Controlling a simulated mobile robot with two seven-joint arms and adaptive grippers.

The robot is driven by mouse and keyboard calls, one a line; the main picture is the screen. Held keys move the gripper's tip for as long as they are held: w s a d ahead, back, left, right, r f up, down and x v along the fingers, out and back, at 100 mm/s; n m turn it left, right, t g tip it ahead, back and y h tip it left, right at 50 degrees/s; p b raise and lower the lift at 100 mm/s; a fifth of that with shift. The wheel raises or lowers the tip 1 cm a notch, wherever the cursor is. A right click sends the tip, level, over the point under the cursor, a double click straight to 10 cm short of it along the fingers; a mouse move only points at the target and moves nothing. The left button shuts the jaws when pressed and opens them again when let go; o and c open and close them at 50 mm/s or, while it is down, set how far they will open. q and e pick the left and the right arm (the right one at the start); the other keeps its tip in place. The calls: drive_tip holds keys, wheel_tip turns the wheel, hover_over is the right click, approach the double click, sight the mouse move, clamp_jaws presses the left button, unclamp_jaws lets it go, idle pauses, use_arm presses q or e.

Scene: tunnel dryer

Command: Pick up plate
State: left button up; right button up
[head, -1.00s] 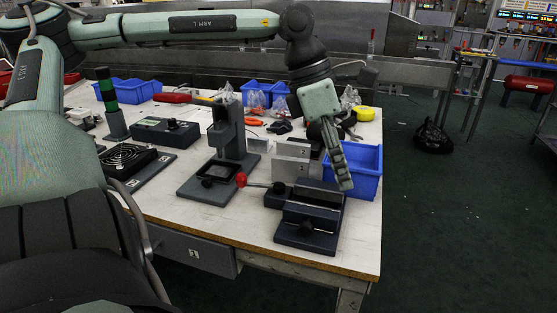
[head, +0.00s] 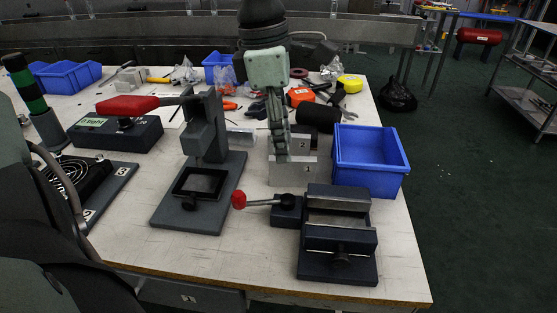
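Two light grey metal plates or blocks, one behind the other, stand upright on the table left of the blue bin. The rear plate (head: 304,143) bears a mark like a 2. The front plate (head: 305,171) bears a 1. My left gripper (head: 279,154) points down over their left part, with its fingertips overlapping the plates in the picture. I see its fingers edge-on, so I cannot tell whether they are open, or whether they touch a plate. My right gripper is not in view.
A dark vise (head: 340,238) with a red-knobbed lever stands in front of the plates. A dark press stand (head: 205,165) is to the left, and an empty blue bin (head: 370,160) is to the right. Tools and bags lie behind. The front right table corner is clear.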

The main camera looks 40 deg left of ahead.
sight(291, 184)
use_arm(q)
drive_tip(key=f, duration=0.2)
drive_tip(key=shift+w+d+f, duration=0.15)
drive_tip(key=shift+d+f, duration=0.05)
drive_tip(key=shift+f, duration=0.15)
drive_tip(key=shift+w+d+f, duration=0.1)
drive_tip(key=shift+w+f, duration=0.15)
drive_tip(key=shift+f, duration=0.55)
drive_tip(key=shift+w+d+f, duration=0.1)
drive_tip(key=shift+w+f, duration=0.15)
drive_tip(key=shift+f, duration=0.6)
drive_tip(key=shift+w+d+f, duration=0.1)
drive_tip(key=shift+w+f, duration=0.15)
drive_tip(key=shift+f, duration=0.55)
clamp_jaws()
